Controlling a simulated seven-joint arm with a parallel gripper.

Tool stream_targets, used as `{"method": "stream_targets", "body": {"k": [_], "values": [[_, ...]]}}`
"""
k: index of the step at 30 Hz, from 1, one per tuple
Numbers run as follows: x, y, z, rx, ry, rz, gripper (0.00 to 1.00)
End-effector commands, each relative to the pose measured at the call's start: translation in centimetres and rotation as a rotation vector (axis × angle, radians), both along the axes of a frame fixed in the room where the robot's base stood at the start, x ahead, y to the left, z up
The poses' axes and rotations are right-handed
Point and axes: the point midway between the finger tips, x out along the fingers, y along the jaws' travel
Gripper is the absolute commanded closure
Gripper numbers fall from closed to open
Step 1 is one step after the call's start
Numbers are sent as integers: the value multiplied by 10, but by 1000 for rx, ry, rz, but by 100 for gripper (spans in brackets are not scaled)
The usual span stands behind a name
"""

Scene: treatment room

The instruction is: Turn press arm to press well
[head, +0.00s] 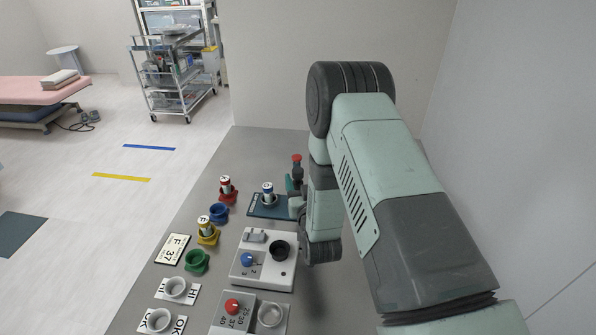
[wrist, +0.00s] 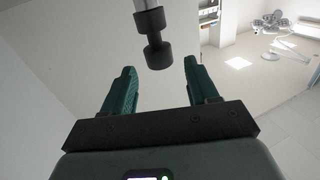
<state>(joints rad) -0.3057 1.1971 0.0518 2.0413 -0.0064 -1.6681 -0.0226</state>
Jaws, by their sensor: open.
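My gripper (head: 293,186) is low over the table, beside a dark post with a red top (head: 297,162). Its fingers are apart in the wrist view, with nothing held between them. A grey rod with a stepped black end (wrist: 154,42) shows beyond and above the gap between the fingertips, apart from both; I cannot tell whether it is the press arm. A blue plate (head: 257,211) carries a small white container with a blue top (head: 268,192), just left of the gripper. My arm hides part of the area to the right, and no press well is clearly identifiable.
A white box (head: 244,274) with a blue knob and black cup stands in front. Red (head: 228,197), blue (head: 219,213), yellow (head: 207,238) and green (head: 196,262) holders line the left; red and yellow hold containers. A wall (head: 520,150) rises right.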

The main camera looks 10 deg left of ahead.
Motion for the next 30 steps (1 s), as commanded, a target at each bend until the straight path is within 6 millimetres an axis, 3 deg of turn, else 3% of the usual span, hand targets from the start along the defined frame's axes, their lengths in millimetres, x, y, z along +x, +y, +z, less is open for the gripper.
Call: {"method": "stream_targets", "body": {"k": [3, 9, 20, 30], "values": [[20, 7, 1, 1, -3, 0, 41], [39, 13, 0, 0, -1, 0, 41], [44, 15, 0, -1, 2, 0, 43], [43, 15, 0, 0, 1, 0, 95]]}}
